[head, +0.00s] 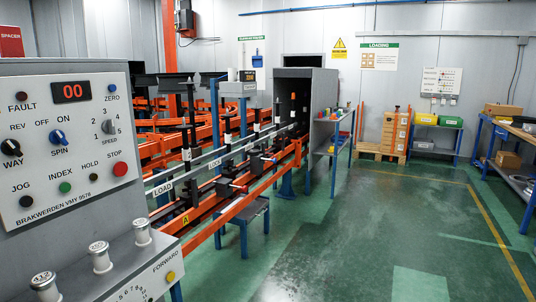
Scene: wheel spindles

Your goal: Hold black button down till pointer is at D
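The grey control panel (60,225) stands close at the left. A dark, near-black round button (25,201) is at its lower left, below the JOG label. A black WAY knob (11,147) is above it. I cannot make out a pointer or a letter D. Neither of my grippers is in view.
Several silver-capped posts, one here (100,257), stand on the lower face. An orange conveyor line (215,205) runs behind. Green floor (350,235) is clear at right.

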